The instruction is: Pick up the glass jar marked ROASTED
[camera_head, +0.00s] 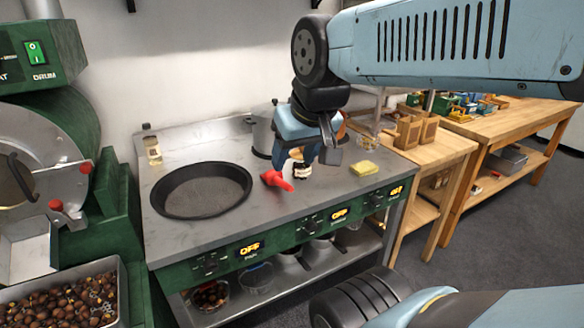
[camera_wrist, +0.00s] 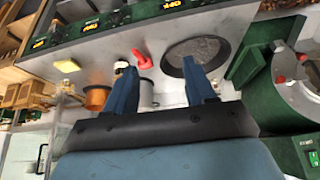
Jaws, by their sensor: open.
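No marking ROASTED can be read in either view. On the shelf below the cooktop, a clear glass jar (camera_head: 209,296) holds brown chestnuts, and a clear container (camera_head: 257,279) that looks empty stands to its right. My gripper (camera_head: 298,160) is open and empty above the back right of the cooktop, well above and away from the shelf. Its two fingers (camera_wrist: 158,68) are spread in the wrist view. A small dark bottle or jar with a pale label (camera_head: 300,171) stands on the cooktop close below my gripper, partly hidden by it.
A wide black pan (camera_head: 201,190), a red object (camera_head: 277,180) and a yellow sponge (camera_head: 364,169) are on the steel cooktop (camera_head: 290,213). A copper pot (camera_wrist: 98,98) is behind. The green roaster (camera_head: 65,130) and chestnut tray (camera_head: 124,290) are left; wooden tables (camera_head: 450,150) are right.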

